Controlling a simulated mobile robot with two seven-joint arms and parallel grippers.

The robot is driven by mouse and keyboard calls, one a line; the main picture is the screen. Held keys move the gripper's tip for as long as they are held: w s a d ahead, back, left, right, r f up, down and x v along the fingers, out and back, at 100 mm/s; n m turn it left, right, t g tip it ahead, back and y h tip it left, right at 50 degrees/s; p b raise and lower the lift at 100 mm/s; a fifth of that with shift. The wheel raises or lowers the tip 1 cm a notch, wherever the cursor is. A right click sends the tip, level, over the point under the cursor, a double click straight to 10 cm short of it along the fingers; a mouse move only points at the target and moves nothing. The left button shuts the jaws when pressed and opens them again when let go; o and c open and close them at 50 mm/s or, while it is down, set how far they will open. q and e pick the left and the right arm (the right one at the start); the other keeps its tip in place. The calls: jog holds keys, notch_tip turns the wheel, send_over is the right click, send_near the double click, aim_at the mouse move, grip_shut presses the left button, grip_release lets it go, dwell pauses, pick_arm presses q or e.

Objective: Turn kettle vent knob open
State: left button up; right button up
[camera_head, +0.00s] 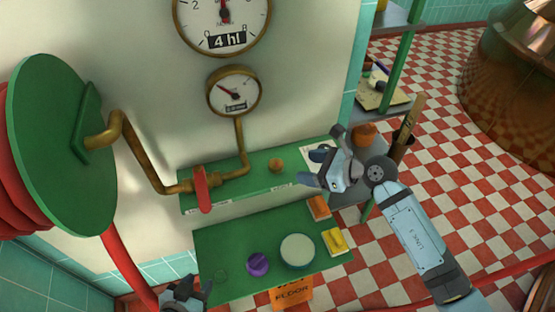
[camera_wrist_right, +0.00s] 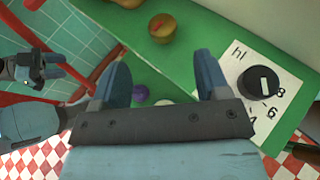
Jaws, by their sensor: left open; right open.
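A round brass knob with a red mark (camera_wrist_right: 162,27) sits on the green upper ledge (camera_wrist_right: 215,50); it also shows in the head view (camera_head: 276,165). A black dial knob with a white pointer (camera_wrist_right: 258,84) sits on a white card marked "hl" and numbers. I cannot tell which of them is the vent knob. My right gripper (camera_head: 323,168) is open and empty near the ledge's right end, right of the brass knob; its fingers show in the wrist view (camera_wrist_right: 163,75). My left gripper (camera_head: 187,292) is open and low at the bottom edge, also seen in the wrist view (camera_wrist_right: 45,72).
A red lever (camera_head: 202,190) sits on the brass pipe (camera_head: 150,167) at the ledge's left. The lower green shelf (camera_head: 225,240) holds a purple object (camera_head: 257,264), a round pale-topped container (camera_head: 297,251) and yellow and orange blocks. Two gauges hang above. A copper kettle (camera_head: 515,80) stands far right.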

aim_at(278, 164)
jog(key=p+x, duration=0.1)
jog(key=x, duration=0.9)
jog(key=shift+w+a+f, duration=0.1)
jog(key=shift+w+a, duration=0.1)
jog(key=shift+w, duration=0.05)
jog(key=c, duration=0.9)
